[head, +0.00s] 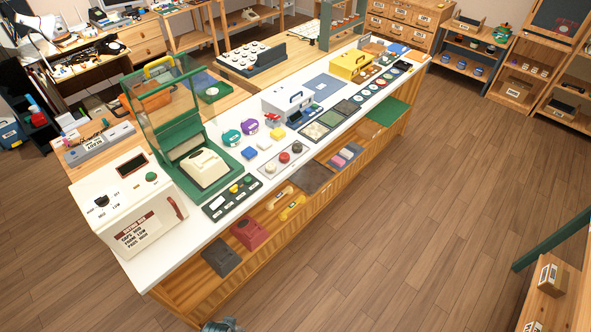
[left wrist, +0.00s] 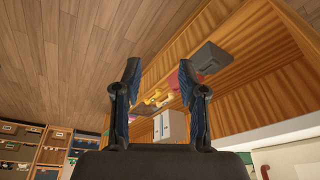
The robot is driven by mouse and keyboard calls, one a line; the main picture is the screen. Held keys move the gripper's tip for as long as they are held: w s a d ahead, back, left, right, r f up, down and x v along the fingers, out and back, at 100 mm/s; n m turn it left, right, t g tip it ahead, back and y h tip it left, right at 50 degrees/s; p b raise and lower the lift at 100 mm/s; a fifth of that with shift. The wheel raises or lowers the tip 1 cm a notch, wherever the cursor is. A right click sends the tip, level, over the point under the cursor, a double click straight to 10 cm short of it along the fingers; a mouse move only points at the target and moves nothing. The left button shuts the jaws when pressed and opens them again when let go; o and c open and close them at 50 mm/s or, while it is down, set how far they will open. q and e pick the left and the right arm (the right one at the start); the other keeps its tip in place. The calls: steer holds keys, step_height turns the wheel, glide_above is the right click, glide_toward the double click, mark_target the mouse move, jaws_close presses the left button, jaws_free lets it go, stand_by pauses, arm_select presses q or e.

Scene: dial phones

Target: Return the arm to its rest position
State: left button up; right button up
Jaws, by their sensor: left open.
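My left gripper (left wrist: 160,64) shows in the left wrist view with its two dark blue fingers spread apart and nothing between them. Beyond the fingers are the wooden floor and the open shelf of the long counter. In the head view only a small dark piece, probably of my left arm, shows at the bottom edge, in front of the counter. My right gripper is in neither view.
The long white-topped counter (head: 328,68) runs diagonally through the head view. It bears a cream testing box (head: 130,200), a green stand with a cream telephone (head: 205,168), and trays of parts. Shelves stand at the far right. The wooden floor (head: 400,220) in front is clear.

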arm_select(q)
steer(key=s+f+g+b, duration=0.1)
steer(key=s+f, duration=0.2)
steer(key=f, duration=0.9)
steer(key=s+f+b, duration=0.1)
steer(key=s+f, duration=0.3)
steer(key=f, duration=0.7)
steer(key=s+a+f+g+b, duration=0.1)
steer(key=s+a+f, duration=0.2)
steer(key=s+f, duration=0.9)
steer(key=shift+s+a, duration=0.15)
steer(key=shift+s, duration=0.9)
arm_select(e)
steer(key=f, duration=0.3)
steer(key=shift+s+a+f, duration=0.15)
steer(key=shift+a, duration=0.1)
arm_select(q)
steer(key=shift+f, duration=0.1)
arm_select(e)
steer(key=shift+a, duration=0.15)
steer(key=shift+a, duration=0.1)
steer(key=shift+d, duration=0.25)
